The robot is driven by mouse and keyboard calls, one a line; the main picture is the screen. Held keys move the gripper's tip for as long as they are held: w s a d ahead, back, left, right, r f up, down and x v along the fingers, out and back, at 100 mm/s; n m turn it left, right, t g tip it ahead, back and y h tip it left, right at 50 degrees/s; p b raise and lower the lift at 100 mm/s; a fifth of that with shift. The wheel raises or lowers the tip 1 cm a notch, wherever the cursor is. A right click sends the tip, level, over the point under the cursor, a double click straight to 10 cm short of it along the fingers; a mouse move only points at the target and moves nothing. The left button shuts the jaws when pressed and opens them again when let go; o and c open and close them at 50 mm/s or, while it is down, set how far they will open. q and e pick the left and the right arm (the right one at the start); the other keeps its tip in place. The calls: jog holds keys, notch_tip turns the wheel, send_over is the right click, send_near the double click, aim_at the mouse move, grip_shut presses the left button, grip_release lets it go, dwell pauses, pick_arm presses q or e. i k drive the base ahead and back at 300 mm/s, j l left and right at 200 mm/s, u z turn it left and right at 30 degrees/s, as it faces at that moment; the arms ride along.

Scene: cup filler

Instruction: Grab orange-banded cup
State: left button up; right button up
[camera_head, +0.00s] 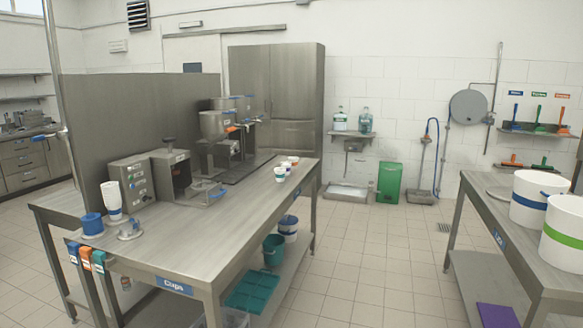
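Several small white cups stand close together near the right edge of the steel table (215,235) at the left, toward its far end. The nearest cup (280,174) seems to have a blue band. A cup behind it (293,160) shows an orange-red band. Another small cup (287,166) stands between them and also has an orange-red tint. The cups are small in view, so the bands are hard to tell apart. Neither of my grippers shows in the head view.
Filling machines (165,172) stand along the table's left side. A second table (500,235) with white buckets (536,198) is at the right. The tiled floor (380,262) between is clear.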

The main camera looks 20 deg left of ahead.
aim_at(294, 159)
jog(key=i, duration=3.8)
jog(key=i+u, duration=0.1)
jog(key=i, duration=0.6)
jog(key=i+l, duration=0.15)
jog(key=i, duration=0.5)
jog(key=i+u, duration=0.25)
jog(key=u, duration=0.2)
jog(key=i+u, duration=0.3)
jog(key=u, duration=0.2)
jog(key=i+l+u, duration=0.25)
jog(key=u, duration=0.2)
